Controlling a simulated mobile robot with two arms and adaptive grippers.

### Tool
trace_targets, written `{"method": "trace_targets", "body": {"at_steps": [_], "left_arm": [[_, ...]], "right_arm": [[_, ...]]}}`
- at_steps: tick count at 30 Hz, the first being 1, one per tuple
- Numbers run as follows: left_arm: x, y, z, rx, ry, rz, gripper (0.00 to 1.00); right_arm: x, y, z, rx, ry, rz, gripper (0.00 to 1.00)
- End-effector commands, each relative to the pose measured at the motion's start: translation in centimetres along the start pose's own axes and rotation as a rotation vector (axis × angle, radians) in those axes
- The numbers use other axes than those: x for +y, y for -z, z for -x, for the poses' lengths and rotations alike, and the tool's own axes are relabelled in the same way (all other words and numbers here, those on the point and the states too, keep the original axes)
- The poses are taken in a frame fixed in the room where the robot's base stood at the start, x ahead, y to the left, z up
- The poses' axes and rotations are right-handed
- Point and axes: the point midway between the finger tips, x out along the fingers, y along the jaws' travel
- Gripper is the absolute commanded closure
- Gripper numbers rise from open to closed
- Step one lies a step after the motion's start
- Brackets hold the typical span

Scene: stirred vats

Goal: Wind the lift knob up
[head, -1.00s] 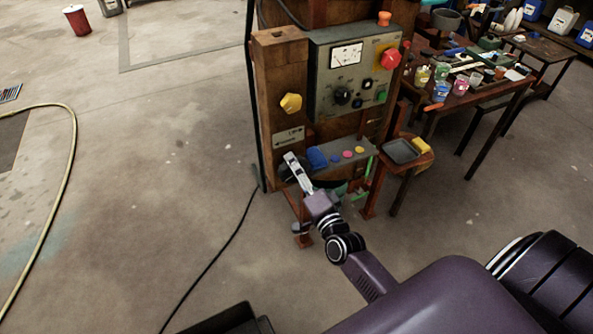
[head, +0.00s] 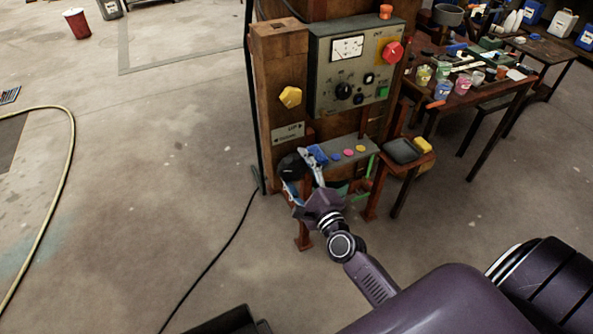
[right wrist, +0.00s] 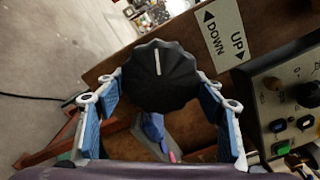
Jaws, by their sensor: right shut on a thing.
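The lift knob (right wrist: 160,82) is black and ridged, with a white mark pointing to the top of the right wrist view. In the head view the knob (head: 289,167) sits low on the wooden post, partly hidden by my right gripper. My right gripper (right wrist: 161,82) is shut on the knob, one finger on each side of its rim. In the head view the right gripper (head: 305,160) reaches up to it from below. The UP/DOWN plate (right wrist: 223,34) with arrows is beside the knob, and shows above it in the head view (head: 288,132). My left gripper is not in view.
A grey control panel (head: 327,89) with a gauge and red button is above. A ledge with coloured buttons (head: 354,145) is right of the knob. A small side table holds a grey tray (head: 403,150) and yellow sponge (head: 423,145). The floor to the left is mostly clear.

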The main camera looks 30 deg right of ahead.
Motion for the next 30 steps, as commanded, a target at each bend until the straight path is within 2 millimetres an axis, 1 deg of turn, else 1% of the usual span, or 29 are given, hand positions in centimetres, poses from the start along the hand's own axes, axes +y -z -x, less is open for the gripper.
{"method": "trace_targets", "body": {"at_steps": [3,9,25,26,30], "left_arm": [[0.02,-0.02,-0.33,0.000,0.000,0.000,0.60],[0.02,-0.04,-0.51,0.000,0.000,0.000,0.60],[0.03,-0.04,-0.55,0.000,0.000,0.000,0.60],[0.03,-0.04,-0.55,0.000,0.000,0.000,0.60],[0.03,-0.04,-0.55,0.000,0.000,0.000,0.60]], "right_arm": [[0.19,0.06,0.04,0.001,-0.001,-0.058,0.62],[0.19,0.01,0.04,0.000,-0.002,-0.119,0.62],[0.19,-0.02,0.03,0.000,-0.002,-0.146,0.62],[0.19,-0.02,0.03,0.000,-0.002,-0.146,0.36],[0.17,-0.01,0.03,0.000,-0.002,-0.144,0.21]]}}
